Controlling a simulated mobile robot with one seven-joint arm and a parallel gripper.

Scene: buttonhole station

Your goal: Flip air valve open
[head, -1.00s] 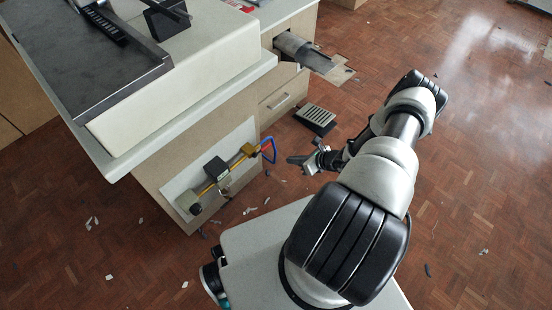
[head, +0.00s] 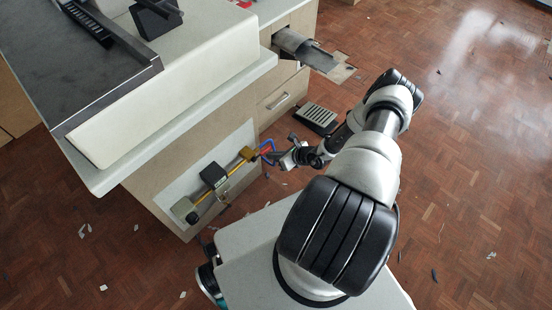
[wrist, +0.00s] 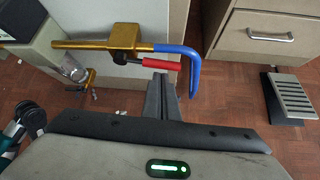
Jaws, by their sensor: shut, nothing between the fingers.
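The air valve is a brass fitting (wrist: 122,38) on a brass pipe (wrist: 80,44), with a red lever (wrist: 153,63) pointing right, along the pipe. A blue hose (wrist: 188,58) leaves the pipe's right end and bends down. In the head view the valve (head: 248,154) sits on the cabinet's side panel. My gripper (wrist: 161,80) is shut and empty, its fingertips just below the red lever's right part in the wrist view. I cannot tell whether they touch. In the head view my gripper (head: 273,160) is beside the blue hose.
A grey foot pedal (head: 316,118) stands on the floor nearby. The worktable (head: 180,110) overhangs the panel. Scraps litter the open wooden floor.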

